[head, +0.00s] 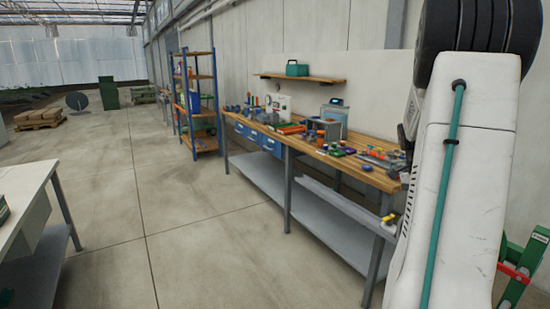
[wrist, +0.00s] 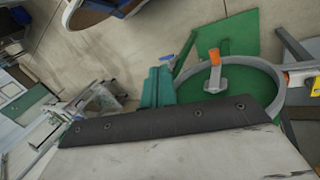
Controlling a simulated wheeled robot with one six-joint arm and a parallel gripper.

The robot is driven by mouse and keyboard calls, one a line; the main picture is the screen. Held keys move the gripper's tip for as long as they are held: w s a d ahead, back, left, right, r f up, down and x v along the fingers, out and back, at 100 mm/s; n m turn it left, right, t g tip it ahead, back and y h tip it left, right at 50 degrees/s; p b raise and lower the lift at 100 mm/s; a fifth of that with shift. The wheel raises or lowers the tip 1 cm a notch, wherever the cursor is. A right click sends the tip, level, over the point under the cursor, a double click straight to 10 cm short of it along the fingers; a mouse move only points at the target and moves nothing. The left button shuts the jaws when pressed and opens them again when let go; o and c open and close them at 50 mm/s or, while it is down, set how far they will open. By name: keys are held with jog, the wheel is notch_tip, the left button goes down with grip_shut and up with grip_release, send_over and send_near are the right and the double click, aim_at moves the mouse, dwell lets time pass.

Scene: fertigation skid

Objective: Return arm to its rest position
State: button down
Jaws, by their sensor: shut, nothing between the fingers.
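My arm (head: 460,190) fills the right side of the head view. A white link with a teal cable stands upright there, with a dark ribbed joint at its top. The fingers of my gripper do not show in the head view, and I cannot make them out in the wrist view. The wrist view is tilted. A white scuffed surface with a dark bolted strip (wrist: 160,124) crosses its lower part, close to the camera.
A wooden-topped workbench (head: 350,175) with tools and small parts stands left of my arm. A shelf rack (head: 195,100) is beyond it, a pale table (head: 25,185) at left. The floor between is clear. The wrist view shows a grey ring (wrist: 277,108) around green, with an orange-handled part (wrist: 214,62).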

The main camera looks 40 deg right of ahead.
jog(key=w+a+r+n+t+h, duration=0.1)
jog(key=w+a+r+n+t, duration=0.15)
jog(key=a+n, duration=0.95)
jog(key=w+a+r+n+t, duration=0.1)
jog(key=w+a+r+n, duration=0.2)
jog(key=a, duration=1.7)
jog(key=s+a+n+t, duration=0.1)
jog(key=s+a+n, duration=0.1)
jog(key=a, duration=0.4)
jog(key=s+a+r+n+t, duration=0.1)
jog(key=s+a+n, duration=0.2)
jog(key=a, duration=0.3)
jog(key=shift+s+a+r+n, duration=0.3)
jog(key=shift+a+n, duration=0.1)
jog(key=shift+n, duration=0.4)
jog(key=shift+t, duration=0.25)
